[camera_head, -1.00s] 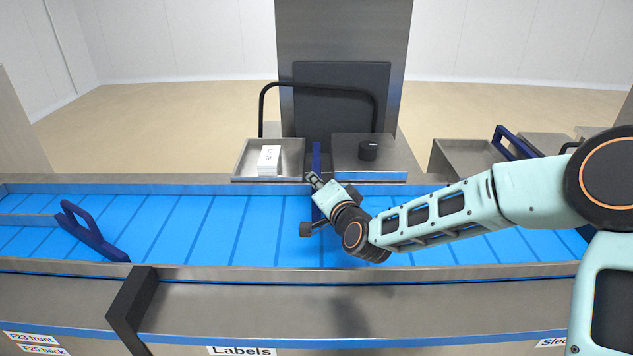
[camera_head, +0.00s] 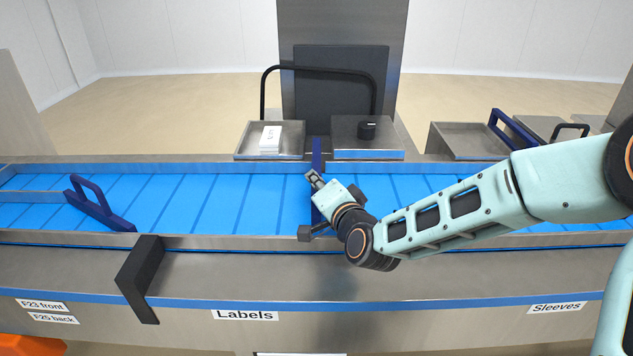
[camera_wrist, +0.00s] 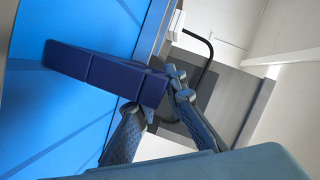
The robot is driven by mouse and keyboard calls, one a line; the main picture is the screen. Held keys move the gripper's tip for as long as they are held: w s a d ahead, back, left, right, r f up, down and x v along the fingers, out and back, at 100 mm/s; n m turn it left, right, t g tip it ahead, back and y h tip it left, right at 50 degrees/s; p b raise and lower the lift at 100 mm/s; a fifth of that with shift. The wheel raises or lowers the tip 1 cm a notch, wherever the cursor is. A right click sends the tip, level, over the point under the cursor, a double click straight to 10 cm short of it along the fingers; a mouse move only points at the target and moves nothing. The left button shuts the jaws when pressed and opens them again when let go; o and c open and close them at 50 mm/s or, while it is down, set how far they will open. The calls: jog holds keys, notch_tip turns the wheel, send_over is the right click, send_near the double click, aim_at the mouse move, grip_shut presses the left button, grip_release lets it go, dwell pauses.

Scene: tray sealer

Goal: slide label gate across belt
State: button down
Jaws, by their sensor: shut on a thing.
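The label gate (camera_head: 317,155) is a dark blue bar standing at the belt's far rail, between a label tray and a box with a black knob. It reaches from behind the rail out over the blue belt (camera_head: 220,205). My gripper (camera_head: 314,179) is over the far part of the belt, shut on the gate. In the wrist view the gate (camera_wrist: 105,72) is a large dark blue block, its right end between my gripper's fingers (camera_wrist: 155,110). My gripper and wrist hide part of the gate's near end in the head view.
A steel tray (camera_head: 243,142) holding white labels (camera_head: 269,138) stands behind the belt, beside the black-knobbed box (camera_head: 366,150). Another dark blue gate (camera_head: 100,207) lies on the belt at left. A black bracket (camera_head: 140,280) sits on the front ledge. The belt between is clear.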

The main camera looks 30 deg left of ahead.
jog(key=c, duration=2.2)
grip_release()
jog(key=shift+c, duration=0.2)
jog(key=v, duration=1.2)
